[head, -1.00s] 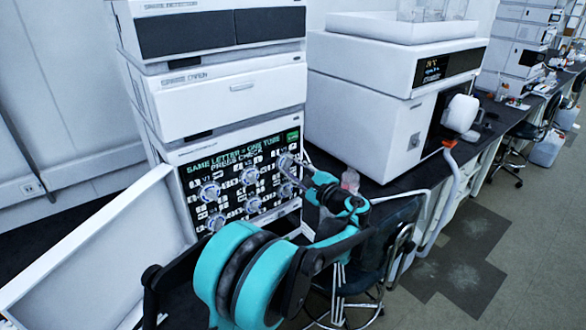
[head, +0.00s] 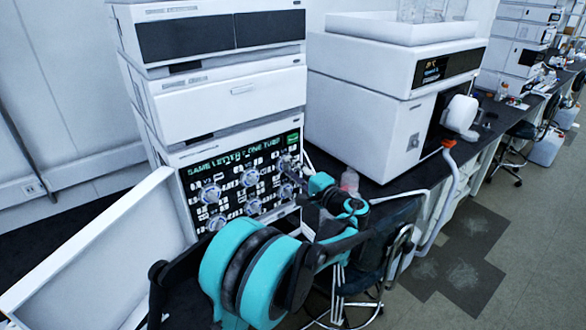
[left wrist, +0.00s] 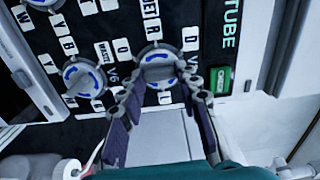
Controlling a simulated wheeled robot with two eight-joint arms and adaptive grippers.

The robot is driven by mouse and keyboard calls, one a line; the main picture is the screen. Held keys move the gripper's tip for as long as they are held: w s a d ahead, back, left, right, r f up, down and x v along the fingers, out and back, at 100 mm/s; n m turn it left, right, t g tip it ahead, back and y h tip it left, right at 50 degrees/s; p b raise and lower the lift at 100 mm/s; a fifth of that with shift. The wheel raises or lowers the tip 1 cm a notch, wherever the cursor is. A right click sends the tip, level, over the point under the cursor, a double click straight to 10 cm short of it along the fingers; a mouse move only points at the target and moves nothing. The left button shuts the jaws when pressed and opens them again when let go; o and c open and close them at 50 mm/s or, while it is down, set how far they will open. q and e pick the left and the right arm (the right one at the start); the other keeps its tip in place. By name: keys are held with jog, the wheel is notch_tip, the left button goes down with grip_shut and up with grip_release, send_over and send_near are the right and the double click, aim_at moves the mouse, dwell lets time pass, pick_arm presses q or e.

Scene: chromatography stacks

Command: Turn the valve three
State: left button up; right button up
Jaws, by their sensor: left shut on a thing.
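The black valve panel (head: 233,190) on the lower front of the left instrument stack carries several round grey knobs in two rows. The knob at the top right, apparently valve three (head: 285,163), is at my left gripper (head: 289,171). In the left wrist view this knob (left wrist: 157,60), grey with blue marks, lies between the fingertips of my left gripper (left wrist: 162,84). The fingers are closed on its sides. Another knob (left wrist: 84,77) sits to its left there. The green CHECK button (left wrist: 221,80) is right of the held knob. My right gripper is not in view.
A white open door panel (head: 95,250) stands left of the valve panel. A large white instrument (head: 385,90) is on the bench to the right. A clear bottle (head: 349,181) and a chair (head: 395,225) are near my arm.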

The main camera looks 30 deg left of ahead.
pick_arm(q)
jog(key=n, duration=0.5)
jog(key=shift+p, duration=0.3)
jog(key=shift+n, duration=0.3)
jog(key=o, duration=1.1)
jog(key=v, duration=1.2)
